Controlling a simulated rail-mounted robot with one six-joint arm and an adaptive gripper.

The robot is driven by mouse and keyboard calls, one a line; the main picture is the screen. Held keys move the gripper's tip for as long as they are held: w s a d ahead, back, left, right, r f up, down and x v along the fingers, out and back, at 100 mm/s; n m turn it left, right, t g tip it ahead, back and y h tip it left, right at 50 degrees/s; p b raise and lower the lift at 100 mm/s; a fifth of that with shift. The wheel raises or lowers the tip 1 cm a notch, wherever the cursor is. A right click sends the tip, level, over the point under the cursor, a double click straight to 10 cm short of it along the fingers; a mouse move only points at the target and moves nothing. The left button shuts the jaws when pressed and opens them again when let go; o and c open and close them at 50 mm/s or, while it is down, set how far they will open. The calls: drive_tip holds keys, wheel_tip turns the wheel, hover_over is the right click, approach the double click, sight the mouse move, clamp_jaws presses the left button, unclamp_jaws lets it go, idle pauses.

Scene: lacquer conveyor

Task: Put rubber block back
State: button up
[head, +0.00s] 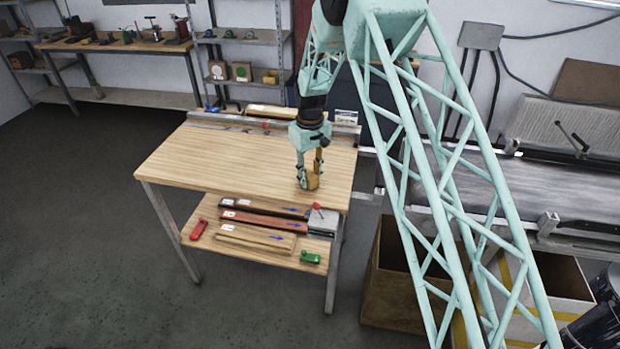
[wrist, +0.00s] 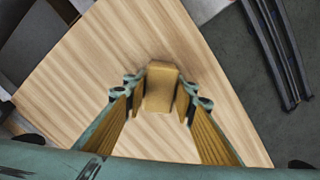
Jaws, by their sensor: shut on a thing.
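The rubber block (wrist: 161,90) is tan-brown and sits between the fingertips of my gripper (wrist: 159,97) in the wrist view. My gripper (head: 309,180) is shut on it, pointing down over the right part of the wooden table top (head: 215,160). In the head view the block (head: 312,181) shows low at the fingertips, near the table's front edge. I cannot tell whether it touches the table top.
The lower shelf (head: 200,212) holds black, red and tan bars (head: 262,238), a grey block with a red knob (head: 323,222), and red (head: 199,229) and green (head: 310,257) pieces. A rail (head: 225,122) runs along the table's back. An open box (head: 395,290) stands right. The table's left is clear.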

sight(310, 174)
drive_tip(key=shift+f, duration=0.15)
drive_tip(key=o, duration=1)
drive_tip(key=shift+c, duration=0.2)
wheel_tip(310, 174, up, 12)
idle(0.5)
idle(0.5)
drive_tip(key=shift+r, duration=0.2)
